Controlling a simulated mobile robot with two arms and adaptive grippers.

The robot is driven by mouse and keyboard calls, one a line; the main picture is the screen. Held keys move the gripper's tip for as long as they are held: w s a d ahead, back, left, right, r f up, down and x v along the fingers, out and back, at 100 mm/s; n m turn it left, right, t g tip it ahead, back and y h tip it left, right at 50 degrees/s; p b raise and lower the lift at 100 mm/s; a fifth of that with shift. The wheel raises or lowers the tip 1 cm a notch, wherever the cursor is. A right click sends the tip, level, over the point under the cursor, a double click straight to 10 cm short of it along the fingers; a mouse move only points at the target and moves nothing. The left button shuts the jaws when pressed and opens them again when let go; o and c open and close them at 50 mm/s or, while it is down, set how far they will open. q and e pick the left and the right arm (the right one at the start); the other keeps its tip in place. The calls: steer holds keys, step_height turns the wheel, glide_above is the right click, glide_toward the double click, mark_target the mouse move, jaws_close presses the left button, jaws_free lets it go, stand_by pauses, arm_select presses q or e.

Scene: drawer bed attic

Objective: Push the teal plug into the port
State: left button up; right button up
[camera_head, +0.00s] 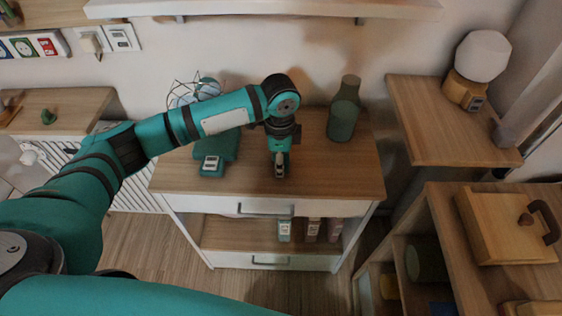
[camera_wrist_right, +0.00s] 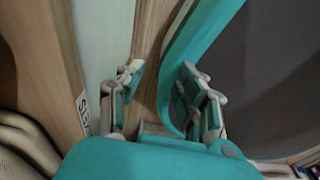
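A teal device (camera_head: 225,146) lies on the wooden top of the white cabinet (camera_head: 320,177). A teal block with a pale grey face (camera_head: 211,164) sits at its front; I cannot tell whether this is the plug or part of the device. I cannot make out the port clearly. My left gripper (camera_head: 280,172) points down over the cabinet top, to the right of the teal device and apart from it. Its fingertips look close together, but whether they hold anything is too small to tell. My right gripper (camera_wrist_right: 157,85) is open with nothing between its fingers.
A dark green bottle (camera_head: 343,113) stands behind and right of my left gripper. A wire ornament (camera_head: 182,92) is at the back left. A wooden shelf with a lamp (camera_head: 481,58) is at the right. The cabinet top's front right is clear.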

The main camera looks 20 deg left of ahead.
arm_select(q)
steer(key=shift+r, duration=0.7)
steer(key=shift+s+a+r, duration=0.15)
steer(key=shift+a+r, duration=0.05)
steer(key=shift+r, duration=0.9)
steer(key=s+a+r, duration=0.1)
steer(key=s+a, duration=0.9)
steer(key=s, duration=0.1)
steer(key=shift+s+a+r, duration=0.15)
steer(key=shift+a, duration=0.15)
steer(key=s+d+f+n+p, duration=0.4)
steer(key=s+d+f+n, duration=0.1)
steer(key=n, duration=0.9)
steer(key=shift+s+d+n, duration=0.4)
steer(key=shift+s+d, duration=0.15)
steer(key=shift+d, duration=0.65)
steer(key=shift+a, duration=0.15)
